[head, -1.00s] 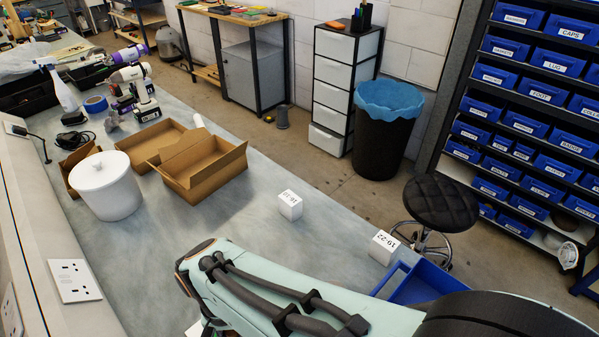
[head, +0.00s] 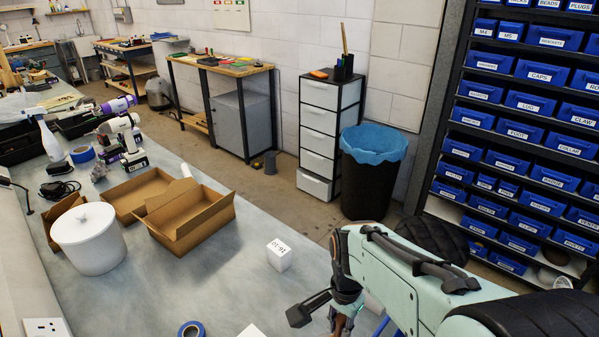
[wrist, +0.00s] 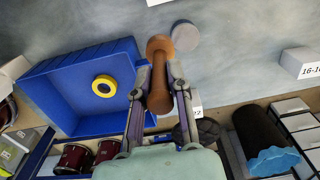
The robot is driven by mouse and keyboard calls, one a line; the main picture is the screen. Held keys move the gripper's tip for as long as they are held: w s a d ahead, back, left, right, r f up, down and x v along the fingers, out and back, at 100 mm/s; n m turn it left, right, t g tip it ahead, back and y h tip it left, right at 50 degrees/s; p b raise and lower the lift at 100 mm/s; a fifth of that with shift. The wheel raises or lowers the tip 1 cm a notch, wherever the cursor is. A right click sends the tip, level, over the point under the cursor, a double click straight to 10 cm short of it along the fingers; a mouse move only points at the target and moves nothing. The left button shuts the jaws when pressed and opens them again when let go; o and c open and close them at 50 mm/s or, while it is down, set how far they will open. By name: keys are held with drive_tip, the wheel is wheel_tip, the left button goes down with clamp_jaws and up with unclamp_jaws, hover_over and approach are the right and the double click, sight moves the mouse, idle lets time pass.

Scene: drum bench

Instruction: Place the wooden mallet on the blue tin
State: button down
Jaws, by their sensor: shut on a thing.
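The wooden mallet (wrist: 159,45) is orange-brown and shows in the wrist view between the fingers of my gripper (wrist: 160,92). The gripper is shut on its handle, with the head beyond the fingertips. In the head view a brown piece, seemingly the mallet, shows under my arm at the bottom edge. A round blue thing with a dark middle (head: 190,330) is cut off by the bottom edge of the head view; I cannot tell whether it is the blue tin. A flat grey disc (wrist: 185,36) lies on the bench beside the mallet's head in the wrist view.
A blue tray (wrist: 65,110) with a yellow ring (wrist: 104,86) in it is left of the gripper in the wrist view. A small white numbered block (head: 279,255), open cardboard boxes (head: 190,225) and a white lidded pot (head: 88,240) stand on the bench. Bare bench lies between them.

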drive_tip(key=shift+w+a+f, duration=0.1)
drive_tip(key=shift+w+f, duration=0.8)
drive_tip(key=shift+f, duration=0.65)
drive_tip(key=shift+w+f, duration=0.95)
drive_tip(key=shift+f, duration=0.55)
drive_tip(key=shift+w+a+f, duration=0.1)
drive_tip(key=shift+w+f, duration=0.8)
drive_tip(key=shift+f, duration=0.65)
drive_tip(key=c, duration=1.1)
unclamp_jaws()
drive_tip(key=shift+f, duration=0.15)
drive_tip(key=shift+o, duration=0.2)
wheel_tip(320, 180, up, 12)
drive_tip(key=s+r+n, duration=0.2)
drive_tip(key=s+n, duration=0.8)
drive_tip(key=s, duration=1.3)
drive_tip(key=shift+a+r+y, duration=0.2)
drive_tip(key=shift+r+y, duration=0.2)
